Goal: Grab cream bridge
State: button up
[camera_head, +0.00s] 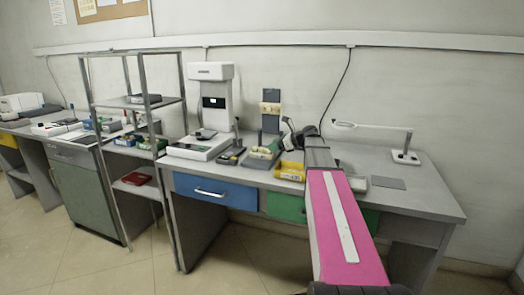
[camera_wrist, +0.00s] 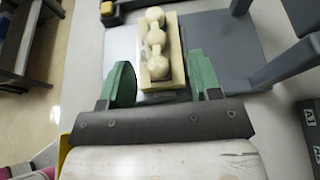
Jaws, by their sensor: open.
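The cream bridge (camera_wrist: 157,50) shows in the wrist view as a pale cream block with three rounded lumps in a row along its top. It lies between the two green fingers of my gripper (camera_wrist: 161,66). A gap shows on the left side; the right finger is close to the block, and I cannot tell whether it touches. My gripper is open. In the head view my gripper (camera_head: 291,138) is over the bench near the grey-green holder, and I cannot make out the bridge clearly there.
A white instrument (camera_head: 205,145) with a tall column stands to the left. A ring lamp (camera_head: 403,156) stands to the right. Grey fixture parts (camera_wrist: 225,40) lie right of the bridge.

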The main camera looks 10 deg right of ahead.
aim_at(264, 148)
jog(key=shift+s+x, duration=0.1)
jog(key=shift+x, duration=1.2)
jog(key=shift+s+x, duration=0.15)
jog(key=shift+x, duration=1.2)
jog(key=shift+a, duration=0.1)
jog(key=c, duration=1)
